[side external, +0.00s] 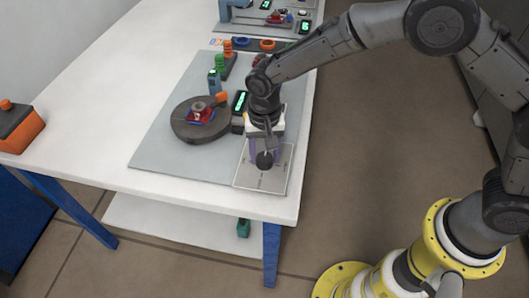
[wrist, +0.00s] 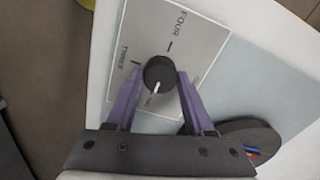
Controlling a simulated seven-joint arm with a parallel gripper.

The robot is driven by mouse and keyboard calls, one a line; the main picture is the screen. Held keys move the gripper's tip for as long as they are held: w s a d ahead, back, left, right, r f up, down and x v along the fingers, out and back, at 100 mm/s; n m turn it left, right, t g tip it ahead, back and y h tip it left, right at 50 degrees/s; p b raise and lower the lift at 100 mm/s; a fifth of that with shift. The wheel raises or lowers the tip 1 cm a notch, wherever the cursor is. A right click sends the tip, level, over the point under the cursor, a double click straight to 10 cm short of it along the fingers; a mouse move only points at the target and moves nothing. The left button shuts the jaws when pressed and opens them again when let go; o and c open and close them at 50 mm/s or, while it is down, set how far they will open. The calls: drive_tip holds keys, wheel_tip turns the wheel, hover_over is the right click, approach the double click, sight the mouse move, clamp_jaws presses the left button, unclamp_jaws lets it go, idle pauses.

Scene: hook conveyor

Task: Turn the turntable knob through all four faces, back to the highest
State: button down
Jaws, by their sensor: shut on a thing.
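The black round knob (wrist: 160,73) stands on a light grey label plate (wrist: 200,35); in the side view the knob (side external: 264,160) is at the table's near right corner. Its white pointer line aims down and slightly left in the wrist view, toward a label too small to read. FOUR and THREE are legible; the other labels are partly hidden. My gripper (wrist: 160,76) has its purple fingers on both sides of the knob and is shut on it. The dark round turntable (side external: 181,128) carries a red and blue piece with a greyish part on top.
A small box with a lit green display (side external: 239,101) stands between turntable and arm. Green and orange pegs (side external: 221,63) and colored rings (side external: 267,45) are behind. An orange and black box (side external: 17,128) sits at the far left.

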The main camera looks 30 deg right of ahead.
sight(264, 157)
drive_tip(key=shift+n, duration=0.3)
drive_tip(key=n, duration=0.3)
drive_tip(key=shift+n, duration=0.3)
drive_tip(key=n, duration=1.3)
drive_tip(key=shift+n, duration=0.3)
drive_tip(key=shift+c, duration=1.4)
unclamp_jaws()
drive_tip(key=shift+r, duration=0.15)
wheel_tip(264, 157, up, 14)
drive_tip(key=shift+f, duration=0.2)
